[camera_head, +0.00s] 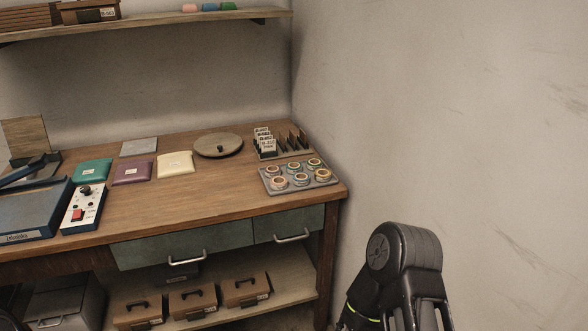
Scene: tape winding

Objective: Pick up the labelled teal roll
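A grey tray (328,185) at the right end of the bench holds several small rolls in two rows. Neither gripper shows. Only a black link of my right arm stands at the lower right, apart from the bench.
A rack of cards (282,142) stands behind the tray, and a round wooden turntable (218,145) is to its left. Teal (92,171), purple (132,173) and cream (175,164) pouches lie further left. The front middle of the bench is clear. A wall rises at the right.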

